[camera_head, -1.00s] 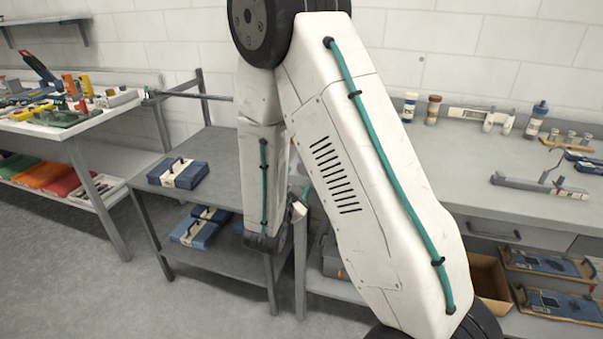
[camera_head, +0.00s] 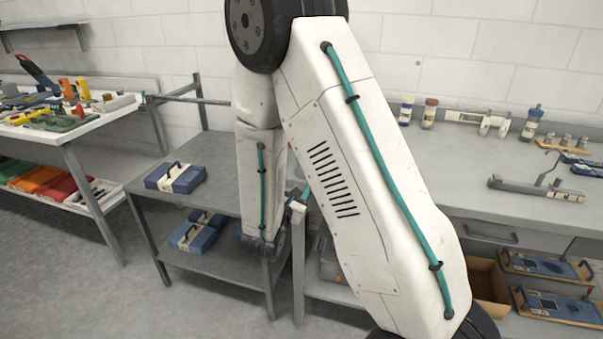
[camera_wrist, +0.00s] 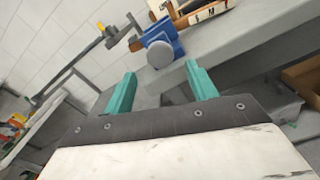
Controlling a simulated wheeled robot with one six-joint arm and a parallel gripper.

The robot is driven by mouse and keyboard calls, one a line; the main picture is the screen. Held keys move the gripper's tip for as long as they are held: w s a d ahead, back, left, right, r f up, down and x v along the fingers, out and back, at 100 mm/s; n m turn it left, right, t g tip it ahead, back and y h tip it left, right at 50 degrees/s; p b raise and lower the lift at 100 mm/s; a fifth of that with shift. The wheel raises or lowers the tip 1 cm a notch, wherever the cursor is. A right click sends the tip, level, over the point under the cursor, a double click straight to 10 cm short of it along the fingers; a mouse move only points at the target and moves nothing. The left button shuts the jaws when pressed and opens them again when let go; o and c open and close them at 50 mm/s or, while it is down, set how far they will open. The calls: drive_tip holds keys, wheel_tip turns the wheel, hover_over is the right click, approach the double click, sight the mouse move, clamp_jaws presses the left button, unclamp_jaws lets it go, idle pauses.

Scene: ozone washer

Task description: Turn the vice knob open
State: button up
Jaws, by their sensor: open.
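The blue vice (camera_wrist: 170,32) shows in the wrist view at the top centre, fixed near the edge of a grey bench. Its round grey knob (camera_wrist: 160,54) faces my gripper. My gripper (camera_wrist: 160,70) is open and empty, with its two teal fingers apart. The knob lies ahead of the fingertips, roughly midway between them in the picture. I see no contact. In the head view my arm hides the vice, and only a bit of teal by the bench corner shows from my gripper.
A grey bench (camera_head: 460,170) runs to the right with bottles and a metal tool on it. A lower grey two-tier table (camera_head: 222,150) holds blue cases (camera_head: 175,177). A tool table (camera_head: 70,128) stands at the left. The floor at the lower left is clear.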

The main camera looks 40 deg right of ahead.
sight(301, 173)
drive_tip(key=w+d, duration=0.1)
drive_tip(key=d, duration=0.1)
drive_tip(key=w+d+m, duration=0.1)
drive_tip(key=w+d, duration=0.1)
drive_tip(key=w+d+m, duration=0.1)
drive_tip(key=d, duration=0.1)
drive_tip(key=shift+w+d, duration=0.1)
drive_tip(key=shift+w, duration=0.3)
drive_tip(key=c, duration=0.9)
